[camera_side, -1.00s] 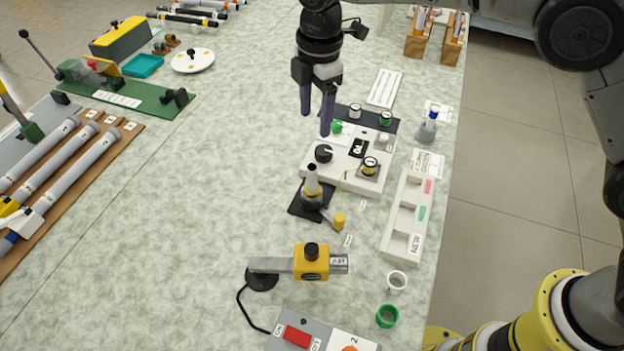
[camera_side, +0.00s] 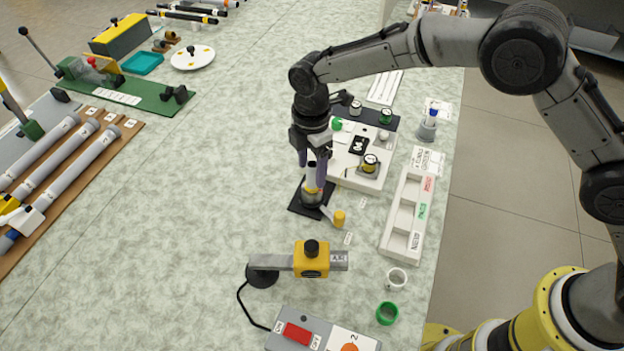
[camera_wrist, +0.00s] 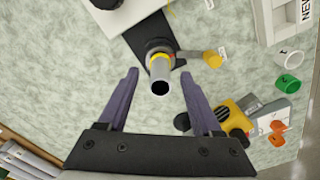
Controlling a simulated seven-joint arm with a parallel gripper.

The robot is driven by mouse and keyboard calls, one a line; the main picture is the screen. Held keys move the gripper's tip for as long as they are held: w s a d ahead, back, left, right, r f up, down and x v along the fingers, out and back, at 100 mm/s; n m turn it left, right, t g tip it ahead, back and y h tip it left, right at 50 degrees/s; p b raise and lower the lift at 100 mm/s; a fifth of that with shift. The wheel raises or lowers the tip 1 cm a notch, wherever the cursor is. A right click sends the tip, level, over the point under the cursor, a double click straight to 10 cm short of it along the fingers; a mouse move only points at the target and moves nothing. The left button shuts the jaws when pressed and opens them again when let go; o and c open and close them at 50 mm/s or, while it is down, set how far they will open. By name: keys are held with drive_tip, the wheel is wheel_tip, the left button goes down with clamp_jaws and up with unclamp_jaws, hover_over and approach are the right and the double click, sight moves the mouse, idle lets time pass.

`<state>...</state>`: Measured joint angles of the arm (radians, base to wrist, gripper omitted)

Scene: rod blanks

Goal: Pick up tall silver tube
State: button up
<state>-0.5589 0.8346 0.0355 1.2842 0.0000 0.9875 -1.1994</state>
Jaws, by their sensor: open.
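The tall silver tube (camera_wrist: 160,75) stands upright in a dark holder with a yellow collar, on a black square base. In the side view the tube (camera_side: 311,178) shows between my gripper's fingers, with the yellow collar below them. My gripper (camera_side: 311,165) is open, its dark purple fingers pointing down around the upper part of the tube. In the wrist view my gripper (camera_wrist: 158,85) has one finger on each side of the tube with clear gaps, and the tube's open dark top faces the camera.
A yellow knob (camera_side: 339,218) on a short arm sits right of the base. A white instrument box (camera_side: 372,180) stands behind it, and a white sorting tray (camera_side: 401,240) to the right. A yellow clamp (camera_side: 311,260) is in front.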

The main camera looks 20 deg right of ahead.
sight(312, 181)
drive_tip(key=shift+f, duration=1.45)
drive_tip(key=shift+c, duration=0.3)
clamp_jaws()
